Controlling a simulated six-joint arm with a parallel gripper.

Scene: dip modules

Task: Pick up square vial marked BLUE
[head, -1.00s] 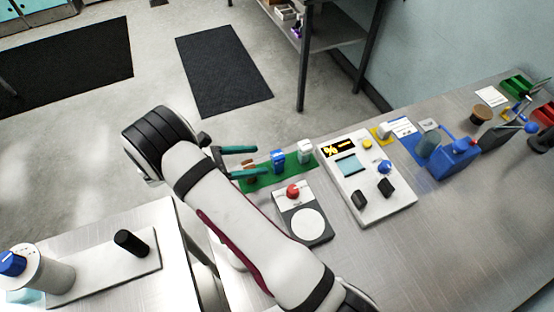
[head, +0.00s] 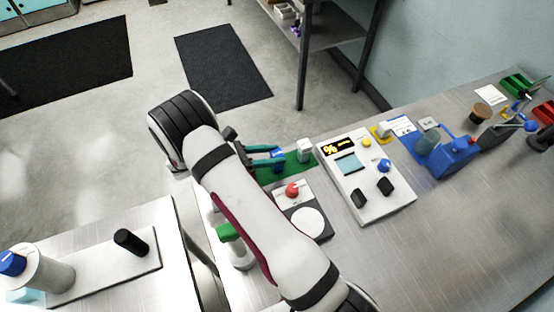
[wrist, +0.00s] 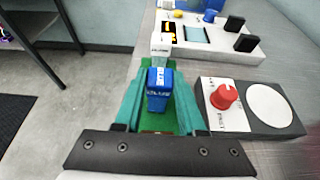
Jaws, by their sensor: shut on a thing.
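The square vial marked BLUE (wrist: 158,89) is blue with a white label band and stands upright at the green rack (wrist: 182,125). My gripper (wrist: 157,98) has its teal fingers on both sides of this vial and is shut on it. In the head view, my gripper (head: 266,157) reaches in from the left, and the blue vial (head: 279,154) shows at the fingertips, partly hidden by them. I cannot tell whether the vial is lifted at all. A white square vial (wrist: 162,39) stands just beyond it on the rack and also shows in the head view (head: 304,145).
A pad with a red knob (head: 292,190) and white disc lies close to the right of the rack. A white panel (head: 385,210) with a screen, knobs and black blocks is further right. A green-topped white object (head: 228,232) stands beside my arm.

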